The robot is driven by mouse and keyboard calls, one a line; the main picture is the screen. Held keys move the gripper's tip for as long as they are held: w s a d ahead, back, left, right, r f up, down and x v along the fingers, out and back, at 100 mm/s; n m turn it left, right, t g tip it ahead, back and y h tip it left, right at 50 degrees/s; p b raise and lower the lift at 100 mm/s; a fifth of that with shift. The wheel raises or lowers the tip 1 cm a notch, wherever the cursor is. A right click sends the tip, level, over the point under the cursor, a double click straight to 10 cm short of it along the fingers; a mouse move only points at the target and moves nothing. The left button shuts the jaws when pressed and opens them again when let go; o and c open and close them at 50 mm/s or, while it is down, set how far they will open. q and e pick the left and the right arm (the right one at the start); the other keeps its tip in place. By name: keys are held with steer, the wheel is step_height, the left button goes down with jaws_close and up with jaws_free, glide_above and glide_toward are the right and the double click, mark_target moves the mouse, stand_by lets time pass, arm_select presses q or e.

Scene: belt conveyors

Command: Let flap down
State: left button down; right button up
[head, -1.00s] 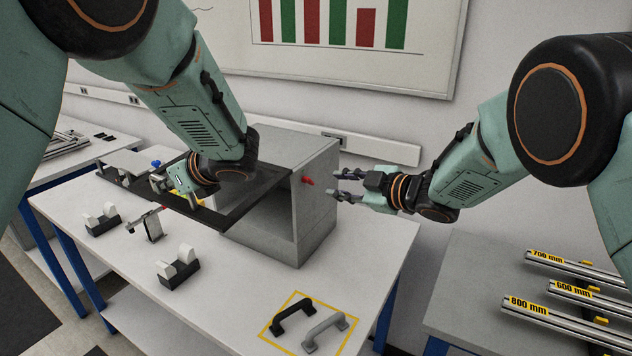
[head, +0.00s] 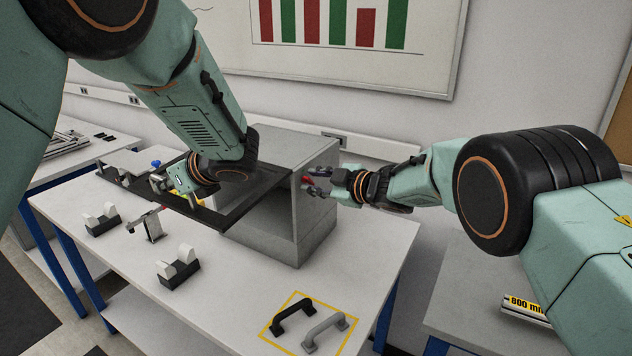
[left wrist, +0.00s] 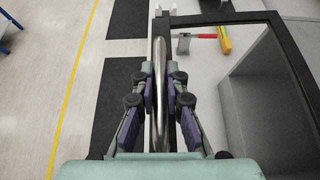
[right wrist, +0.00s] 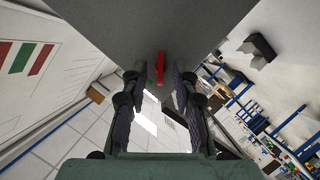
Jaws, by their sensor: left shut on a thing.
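The grey box (head: 318,215) stands on the white table with its front open. Its flap (head: 247,206), a black frame around a see-through pane, sticks out roughly level from the top of the box. My left gripper (head: 165,184) is shut on the flap's metal bar handle, which runs between its fingers (left wrist: 160,82) in the left wrist view. A red knob (head: 306,179) sits on the box's right side wall. My right gripper (head: 317,181) is open around or just short of it. In the right wrist view the knob (right wrist: 160,66) lies between the spread fingers (right wrist: 158,88); contact is not visible.
A black handle (head: 293,314) and a grey handle (head: 326,331) lie in a yellow outline at the table's front. White-and-black holders (head: 178,268) and a small clamp stand (head: 152,226) stand left of the box. A wall is close behind.

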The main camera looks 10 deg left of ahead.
steer(key=shift+c, duration=0.2)
jaws_close()
stand_by(0.5)
steer(key=n+t, duration=0.1)
steer(key=n, duration=0.1)
steer(key=n+t, duration=0.1)
steer(key=n, duration=0.1)
steer(key=shift+s+f, duration=0.15)
steer(key=shift+f, duration=0.15)
steer(key=n+t, duration=0.1)
steer(key=n, duration=0.1)
steer(key=n+t+y, duration=0.1)
steer(key=n, duration=0.2)
steer(key=shift+f+y, duration=0.2)
steer(key=shift+y, duration=0.1)
steer(key=shift+n, duration=0.4)
steer(key=shift+o, duration=0.2)
jaws_free()
